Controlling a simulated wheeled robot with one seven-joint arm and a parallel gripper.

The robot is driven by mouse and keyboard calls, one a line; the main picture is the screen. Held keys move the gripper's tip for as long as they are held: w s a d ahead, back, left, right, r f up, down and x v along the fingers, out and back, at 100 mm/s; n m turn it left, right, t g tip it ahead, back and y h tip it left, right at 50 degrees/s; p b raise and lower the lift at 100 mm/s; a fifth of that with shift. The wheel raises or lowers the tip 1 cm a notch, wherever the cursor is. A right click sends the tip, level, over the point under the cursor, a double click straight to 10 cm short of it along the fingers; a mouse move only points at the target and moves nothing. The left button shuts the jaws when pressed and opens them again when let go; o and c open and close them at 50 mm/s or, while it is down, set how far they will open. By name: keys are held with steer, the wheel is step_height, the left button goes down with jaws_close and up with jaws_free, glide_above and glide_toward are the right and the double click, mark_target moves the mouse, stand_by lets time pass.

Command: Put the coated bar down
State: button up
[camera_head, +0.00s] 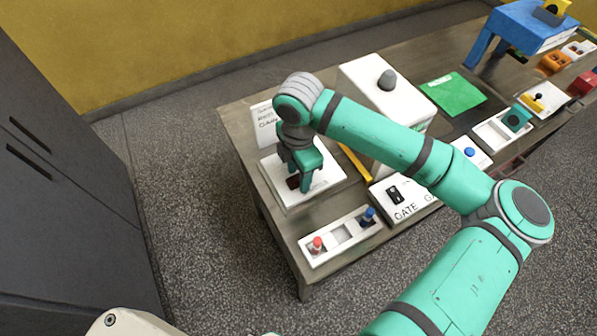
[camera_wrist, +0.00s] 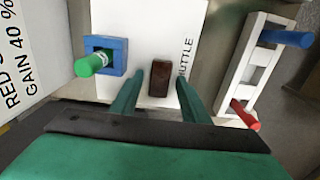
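The coated bar looks like a small dark brown block (camera_wrist: 159,77). It rests on a white plate (camera_wrist: 150,25) with partly hidden lettering ending in "UTTLE". In the head view the bar (camera_head: 293,182) is a dark patch on the white plate (camera_head: 325,178), partly hidden by my gripper. My gripper (camera_wrist: 158,80) is open, with one green finger on each side of the bar. Visible gaps separate both fingers from the bar. In the head view my gripper (camera_head: 302,180) points down over the plate.
A blue square frame with a green cylinder (camera_wrist: 90,64) stands left of the bar. A white rack (camera_head: 340,236) with red and blue pegs lies at the table's front edge. A "GATE" box (camera_head: 405,200) and a tall white box (camera_head: 375,85) stand to the right. A sign stands behind.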

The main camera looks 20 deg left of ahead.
mark_target(298, 178)
steer(key=shift+r, duration=0.1)
step_height(298, 178, up, 12)
stand_by(0.7)
steer(key=shift+a, duration=0.1)
stand_by(0.4)
